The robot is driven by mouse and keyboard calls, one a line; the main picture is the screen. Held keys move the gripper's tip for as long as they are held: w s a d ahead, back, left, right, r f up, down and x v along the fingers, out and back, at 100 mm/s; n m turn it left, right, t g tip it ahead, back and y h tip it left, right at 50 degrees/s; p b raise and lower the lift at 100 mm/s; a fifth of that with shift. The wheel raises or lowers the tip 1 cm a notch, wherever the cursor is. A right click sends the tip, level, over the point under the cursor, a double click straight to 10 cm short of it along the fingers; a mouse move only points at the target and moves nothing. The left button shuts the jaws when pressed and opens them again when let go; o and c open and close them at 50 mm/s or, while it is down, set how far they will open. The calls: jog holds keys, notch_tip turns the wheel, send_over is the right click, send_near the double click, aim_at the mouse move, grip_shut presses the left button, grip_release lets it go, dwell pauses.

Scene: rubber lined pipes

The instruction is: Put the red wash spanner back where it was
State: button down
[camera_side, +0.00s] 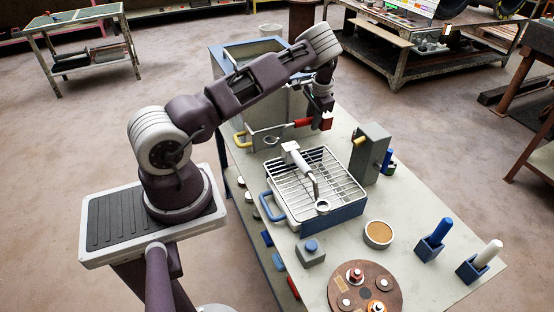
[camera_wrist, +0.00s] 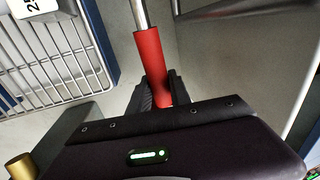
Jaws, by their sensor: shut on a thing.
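The red wash spanner (camera_side: 303,122) is in my gripper (camera_side: 323,118), above the far end of the bench. In the wrist view its red handle (camera_wrist: 150,62) passes between my gripper's dark fingers (camera_wrist: 154,97), which are shut on it. Its metal shaft runs on out of the top of that view.
A wire-grid tray (camera_side: 345,190) with a white-handled tool (camera_side: 292,153) on it stands in front. A grey upright block (camera_side: 372,150) stands to its right.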

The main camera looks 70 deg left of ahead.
notch_tip(320, 180, down, 9)
jog(key=shift+r, duration=0.2)
jog(key=shift+f, duration=0.1)
jog(key=c, duration=1.2)
grip_release()
jog(key=shift+f, duration=0.1)
